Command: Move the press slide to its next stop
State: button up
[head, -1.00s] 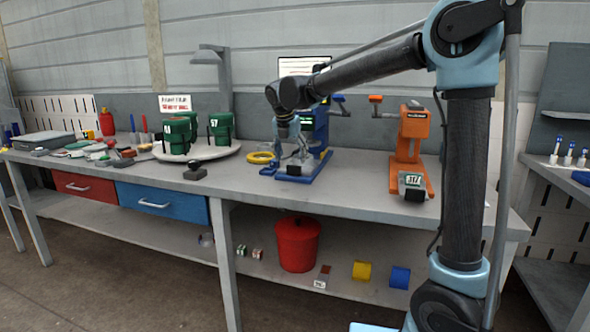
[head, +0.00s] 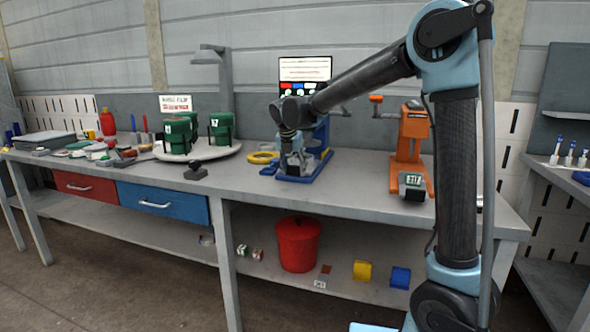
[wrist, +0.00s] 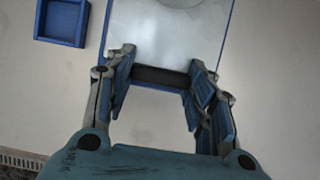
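A blue press (head: 321,135) stands on the bench, with its blue base (head: 318,172) toward the front. In the wrist view a pale, shiny slide plate (wrist: 165,35) with a blue edge ends in a dark bar (wrist: 160,76). My gripper (head: 293,165) is down over the front of this base. In the wrist view my gripper (wrist: 160,98) is open, with one finger toward each end of the dark bar. Whether the fingers touch the bar cannot be told. Most of the slide is hidden behind my gripper in the head view.
An orange press (head: 411,145) with a small display stands to the right. Left are a yellow ring (head: 262,158), a black knob device (head: 195,171) and a white turntable (head: 170,156) with green bins. A blue open tray (wrist: 62,22) lies near in the wrist view.

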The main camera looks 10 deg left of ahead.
jog(key=c, duration=0.5)
jog(key=w, duration=0.8)
jog(key=shift+w+d+r, duration=0.1)
jog(key=shift+d, duration=0.15)
jog(key=o, duration=1.5)
jog(key=shift+w, duration=0.1)
jog(key=shift+o, duration=0.2)
jog(key=shift+s+r, duration=0.25)
jog(key=v, duration=1.1)
jog(key=shift+d, duration=0.1)
